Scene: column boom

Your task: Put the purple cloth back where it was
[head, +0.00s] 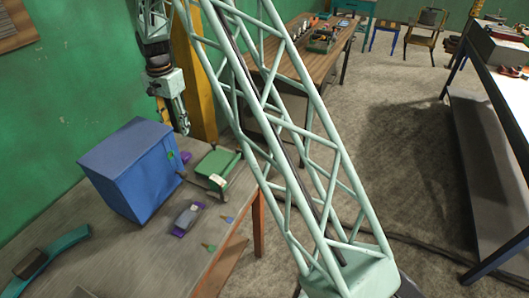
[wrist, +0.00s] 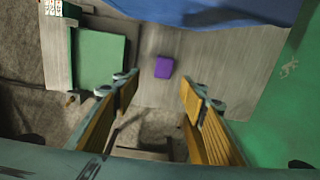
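A small flat purple piece, seemingly the purple cloth (head: 186,157), lies on the grey table between the blue box and the green device in the head view. In the wrist view the purple cloth (wrist: 163,67) lies flat on bare table, just beyond the gap between my fingers. My gripper (head: 183,129) points down behind the blue box, above the table's far end. In the wrist view my gripper (wrist: 159,90) has its two fingers wide apart with nothing between them. A second purple patch (head: 178,233) shows under a grey object nearer the front.
The blue box (head: 132,170) stands close to the cloth and also shows in the wrist view (wrist: 200,10). The green device (head: 217,166) is on the cloth's other side. The green wall (wrist: 290,90) is close to my gripper. Small pegs (head: 210,247) stand near the table edge.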

